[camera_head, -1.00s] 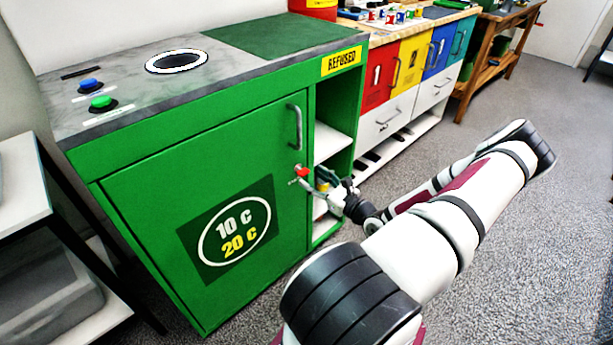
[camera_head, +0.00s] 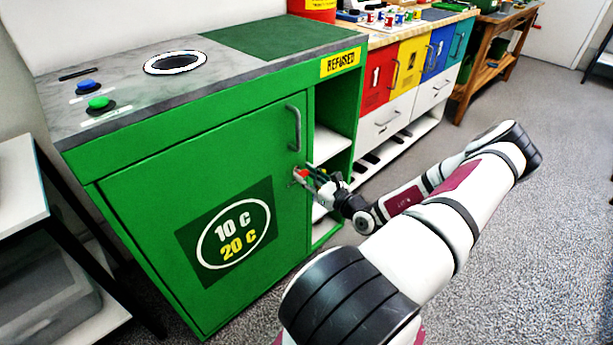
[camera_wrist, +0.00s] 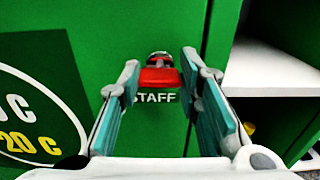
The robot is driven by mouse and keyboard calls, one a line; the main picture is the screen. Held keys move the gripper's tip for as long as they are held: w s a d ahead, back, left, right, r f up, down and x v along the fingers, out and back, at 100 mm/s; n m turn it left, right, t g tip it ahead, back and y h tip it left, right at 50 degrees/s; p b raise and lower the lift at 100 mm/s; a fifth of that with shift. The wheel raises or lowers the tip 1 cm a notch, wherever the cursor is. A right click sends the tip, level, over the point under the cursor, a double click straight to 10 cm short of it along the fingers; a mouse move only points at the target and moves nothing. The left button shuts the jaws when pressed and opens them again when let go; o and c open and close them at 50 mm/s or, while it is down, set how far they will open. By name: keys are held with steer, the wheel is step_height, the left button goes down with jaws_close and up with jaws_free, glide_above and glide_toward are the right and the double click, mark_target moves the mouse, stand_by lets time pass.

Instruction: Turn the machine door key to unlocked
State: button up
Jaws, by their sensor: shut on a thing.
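The green machine door (camera_head: 150,200) is closed, with a grey bar handle (camera_head: 295,128) near its right edge. Below the handle is the small red key (camera_head: 301,173), partly hidden by my fingers in the head view. In the wrist view the red key (camera_wrist: 160,78) sits on its lock just above the STAFF label, its red grip lying level across the picture. My gripper (camera_head: 309,174) has come to the door from the right. It is shut on the key, one finger on each side of it.
Open white shelves (camera_head: 330,145) lie right of the door. The machine top carries a round hole (camera_head: 175,62), a blue button (camera_head: 86,84) and a green button (camera_head: 98,103). Coloured cabinets (camera_head: 412,62) stand beyond. The grey floor (camera_head: 545,215) at right is clear.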

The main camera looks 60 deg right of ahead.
steer(key=shift+n, duration=0.3)
steer(key=n+p, duration=0.2)
steer(key=n, duration=0.1)
steer(key=shift+a+n, duration=0.1)
steer(key=shift+n, duration=0.2)
steer(key=n+p, duration=0.1)
steer(key=n, duration=0.3)
steer(key=shift+n, duration=0.3)
steer(key=n, duration=0.4)
steer(key=shift+f+n, duration=0.1)
steer(key=shift+n, duration=0.2)
steer(key=shift+f+n+b, duration=0.1)
steer(key=shift+n+b, duration=0.55)
steer(key=shift+n, duration=1.55)
steer(key=o, duration=1.1)
steer(key=shift+o, duration=0.2)
